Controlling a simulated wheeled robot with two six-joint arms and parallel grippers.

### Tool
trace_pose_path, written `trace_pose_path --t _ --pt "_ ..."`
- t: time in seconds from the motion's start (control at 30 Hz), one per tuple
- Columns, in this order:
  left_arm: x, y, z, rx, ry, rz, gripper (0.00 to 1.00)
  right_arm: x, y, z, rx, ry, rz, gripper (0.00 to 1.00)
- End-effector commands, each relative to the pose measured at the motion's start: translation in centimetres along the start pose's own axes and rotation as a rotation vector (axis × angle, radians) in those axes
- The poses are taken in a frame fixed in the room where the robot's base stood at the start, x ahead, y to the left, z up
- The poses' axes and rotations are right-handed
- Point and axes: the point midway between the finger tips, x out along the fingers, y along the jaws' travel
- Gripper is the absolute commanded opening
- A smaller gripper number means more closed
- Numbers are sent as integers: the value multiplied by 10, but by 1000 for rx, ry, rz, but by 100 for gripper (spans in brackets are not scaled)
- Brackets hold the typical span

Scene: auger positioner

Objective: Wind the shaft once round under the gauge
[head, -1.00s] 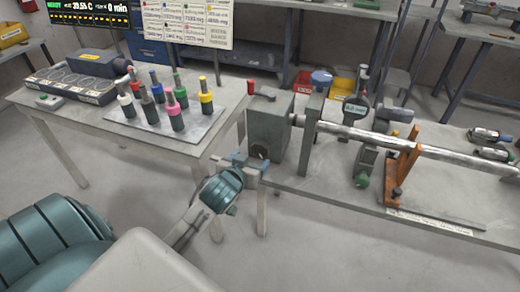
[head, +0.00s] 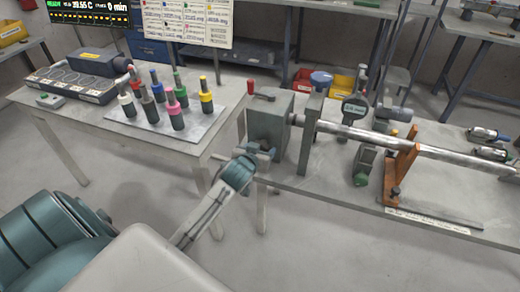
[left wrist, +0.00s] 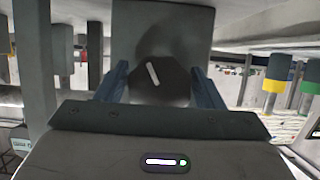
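A silver shaft (head: 345,130) runs rightward from a grey drive box (head: 270,122) through a plate and an orange bracket. A digital gauge (head: 355,108) stands over it, its reading too small to tell. A dark round knob with a white mark sits on the box's near face; it shows in the left wrist view (left wrist: 160,90). My left gripper (head: 257,151) is at that face, its blue fingers (left wrist: 160,82) open on either side of the knob. Whether they touch it is unclear. The gripper hides the knob in the head view. My right gripper is out of view.
A left table (head: 75,112) holds a tray (head: 190,128) of several coloured-capped holders. A red-handled lever (head: 252,88) stands by the box. The orange bracket (head: 400,165) and a green knob (head: 361,179) stand further right. The floor between tables is clear.

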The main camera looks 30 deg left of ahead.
Motion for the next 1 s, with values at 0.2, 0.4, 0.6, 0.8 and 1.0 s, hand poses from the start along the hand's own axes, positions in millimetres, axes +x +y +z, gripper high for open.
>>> trace_pose_path --t 0.2,0.4,0.6,0.8,1.0 --pt "0 0 0 0 0 0 31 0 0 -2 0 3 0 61" --pt "0 0 0 16 -1 -7 31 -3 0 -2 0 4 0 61" --pt "-1 0 -2 92 -1 -39 31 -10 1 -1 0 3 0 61" --pt "-1 0 -2 231 -2 -96 31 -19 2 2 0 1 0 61" --pt "0 0 -1 406 -1 -169 31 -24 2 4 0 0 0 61"
